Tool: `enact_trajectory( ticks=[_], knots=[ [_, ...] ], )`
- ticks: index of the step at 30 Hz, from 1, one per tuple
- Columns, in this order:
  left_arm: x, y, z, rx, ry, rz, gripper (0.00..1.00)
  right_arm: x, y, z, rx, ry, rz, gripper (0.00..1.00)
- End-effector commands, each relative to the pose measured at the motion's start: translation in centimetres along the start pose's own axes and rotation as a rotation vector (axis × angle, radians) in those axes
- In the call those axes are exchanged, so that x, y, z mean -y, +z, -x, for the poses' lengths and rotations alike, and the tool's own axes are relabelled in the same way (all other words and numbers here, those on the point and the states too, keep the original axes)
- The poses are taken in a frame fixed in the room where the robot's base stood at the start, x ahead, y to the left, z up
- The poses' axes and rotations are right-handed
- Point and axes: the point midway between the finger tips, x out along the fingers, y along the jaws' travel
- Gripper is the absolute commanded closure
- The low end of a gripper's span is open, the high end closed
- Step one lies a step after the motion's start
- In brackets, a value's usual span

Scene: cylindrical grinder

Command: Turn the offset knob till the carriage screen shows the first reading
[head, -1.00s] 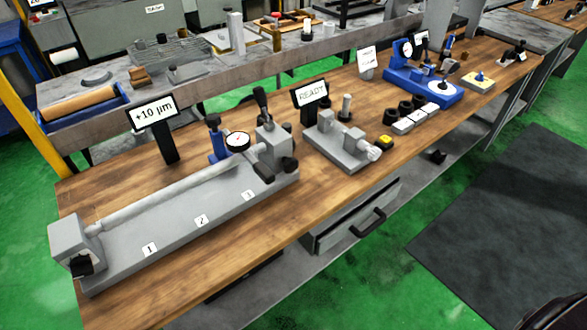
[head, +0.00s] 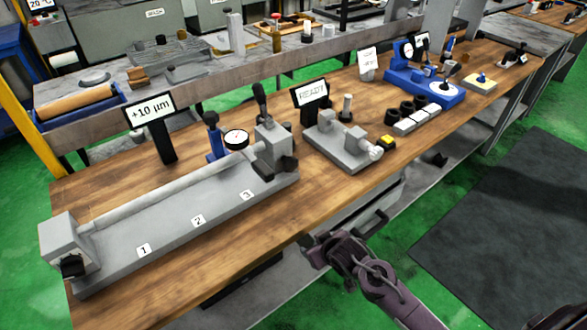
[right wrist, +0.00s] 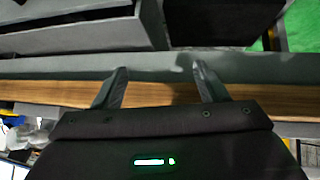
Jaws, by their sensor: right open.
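A screen reading "+10 µm" (head: 150,110) stands behind a long grey fixture (head: 185,235) with a bar and marks 1, 2 and 3. A dial gauge (head: 236,139) on a blue stand is behind the bar. Black knobs show on the left end block (head: 72,266) and by the right block (head: 290,164); I cannot tell which is the offset knob. My right gripper (head: 312,245) is in front of the bench's front edge, apart from the fixture. In the right wrist view, its fingers (right wrist: 160,86) are apart and empty. My left gripper is out of view.
A second screen reading "READY" (head: 312,93) stands by a small grey fixture (head: 340,148). A yellow-topped button (head: 387,142) is beside it. The wooden bench (head: 235,270) is bare before the fixture.

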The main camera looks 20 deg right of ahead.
Motion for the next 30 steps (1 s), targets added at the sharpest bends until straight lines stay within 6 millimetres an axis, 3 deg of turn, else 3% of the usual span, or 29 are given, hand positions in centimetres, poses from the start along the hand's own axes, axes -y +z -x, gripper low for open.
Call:
enact_trajectory(
  ticks=[5,12,18,23,30],
  knots=[
    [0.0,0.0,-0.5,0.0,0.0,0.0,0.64,0.2,-4.6,3.2,-0.075,0.003,0.021,0.34],
    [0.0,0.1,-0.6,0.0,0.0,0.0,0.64,-2.7,-11.9,2.6,-0.289,-0.011,0.08,0.34],
    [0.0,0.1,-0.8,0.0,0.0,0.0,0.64,-5.0,-16.9,3.0,-0.436,-0.044,0.118,0.34],
    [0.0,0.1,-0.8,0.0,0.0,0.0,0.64,-5.6,-18.5,2.9,-0.476,-0.06,0.125,0.34],
    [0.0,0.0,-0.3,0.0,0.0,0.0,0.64,-5.3,-20.1,0.1,-0.477,-0.061,0.121,0.34]
  ],
)
